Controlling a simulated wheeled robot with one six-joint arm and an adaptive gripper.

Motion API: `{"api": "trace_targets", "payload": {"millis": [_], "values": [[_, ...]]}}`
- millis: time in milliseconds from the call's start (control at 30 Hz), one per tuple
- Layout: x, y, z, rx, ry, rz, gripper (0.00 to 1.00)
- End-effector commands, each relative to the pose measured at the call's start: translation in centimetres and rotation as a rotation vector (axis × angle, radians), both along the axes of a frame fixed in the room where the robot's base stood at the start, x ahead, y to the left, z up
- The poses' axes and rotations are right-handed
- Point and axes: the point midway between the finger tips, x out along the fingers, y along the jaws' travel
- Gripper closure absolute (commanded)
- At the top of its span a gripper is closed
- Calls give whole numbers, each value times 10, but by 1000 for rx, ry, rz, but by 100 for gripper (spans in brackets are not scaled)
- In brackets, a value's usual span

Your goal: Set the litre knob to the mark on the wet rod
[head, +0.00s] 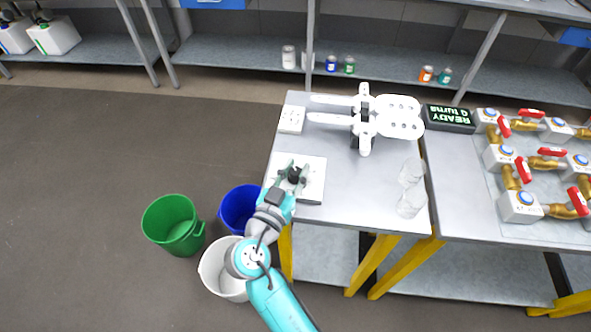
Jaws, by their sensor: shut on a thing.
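A white square plate (313,184) lies on the grey table near its front left corner, with a dark knob (294,174) on it. My gripper (293,177) reaches in from the front and is shut on the dark knob, with a finger on either side. The fingers hide part of the knob, and its scale marks cannot be read. I cannot make out a wet rod or a mark on one.
A white frame with two long prongs (395,116) lies at the back of the table, near a small white panel (291,119). Clear glasses (411,203) stand right. A READY display (450,118) and brass valves (545,163) are beyond. Green (173,224), blue and white buckets stand on the floor.

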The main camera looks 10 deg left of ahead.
Motion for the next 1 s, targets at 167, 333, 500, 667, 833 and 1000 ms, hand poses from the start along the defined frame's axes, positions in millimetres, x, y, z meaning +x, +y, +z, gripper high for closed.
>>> {"api": "trace_targets", "payload": {"millis": [167, 333, 500, 667, 833, 1000], "values": [[0, 0, 0, 0, 0, -21, 100], [0, 0, 0, 0, 0, -24, 100], [0, 0, 0, -1, 0, -23, 100], [0, 0, 0, -1, 0, -23, 44], [0, 0, 0, -1, 0, -23, 44], [-3, 1, 0, -1, 1, -22, 44]]}}
